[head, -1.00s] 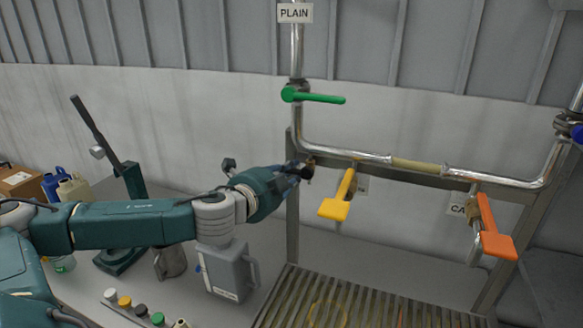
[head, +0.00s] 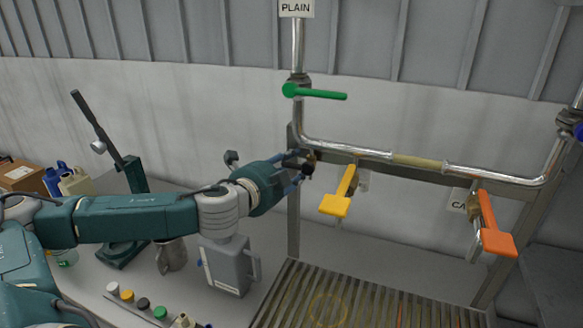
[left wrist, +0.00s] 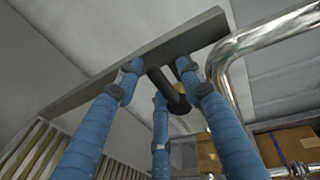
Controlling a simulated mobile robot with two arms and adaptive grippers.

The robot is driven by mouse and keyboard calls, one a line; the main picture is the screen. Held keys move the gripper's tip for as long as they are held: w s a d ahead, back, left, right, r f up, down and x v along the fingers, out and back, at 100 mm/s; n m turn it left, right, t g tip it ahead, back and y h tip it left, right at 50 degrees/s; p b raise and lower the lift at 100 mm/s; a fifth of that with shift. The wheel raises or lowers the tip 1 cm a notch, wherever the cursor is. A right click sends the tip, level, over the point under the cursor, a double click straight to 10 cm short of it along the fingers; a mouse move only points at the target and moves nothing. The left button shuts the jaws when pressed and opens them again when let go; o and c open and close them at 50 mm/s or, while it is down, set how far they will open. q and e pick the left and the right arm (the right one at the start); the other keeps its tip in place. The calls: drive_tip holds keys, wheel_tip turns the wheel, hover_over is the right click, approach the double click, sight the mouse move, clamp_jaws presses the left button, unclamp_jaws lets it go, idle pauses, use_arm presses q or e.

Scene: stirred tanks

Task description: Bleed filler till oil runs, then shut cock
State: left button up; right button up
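My left gripper (head: 306,165) is at the left upright of the pipe rack, just below the bend of the silver pipe (head: 345,148). In the left wrist view its three blue fingers (left wrist: 158,82) stand spread around a short black stub with a round dark end (left wrist: 172,92). I see no firm grip on it; contact is unclear. A yellow-handled cock (head: 335,204) hangs under the pipe to the right of the gripper. An orange-handled cock (head: 497,242) hangs farther right. A green lever (head: 318,94) lies across the vertical pipe under the PLAIN label (head: 296,8). I see no oil running. My right gripper is not in view.
A slatted grating (head: 340,300) lies below the pipes. A grey jug (head: 226,268), a metal pitcher (head: 172,256) and several coloured caps (head: 143,304) stand on the bench under my left arm. A dark lever stand (head: 130,180) is behind the arm.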

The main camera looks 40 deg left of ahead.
use_arm(q)
drive_tip(key=a+v, duration=0.1)
drive_tip(key=v, duration=0.6)
drive_tip(key=shift+s+d, duration=0.25)
drive_tip(key=shift+d, duration=0.25)
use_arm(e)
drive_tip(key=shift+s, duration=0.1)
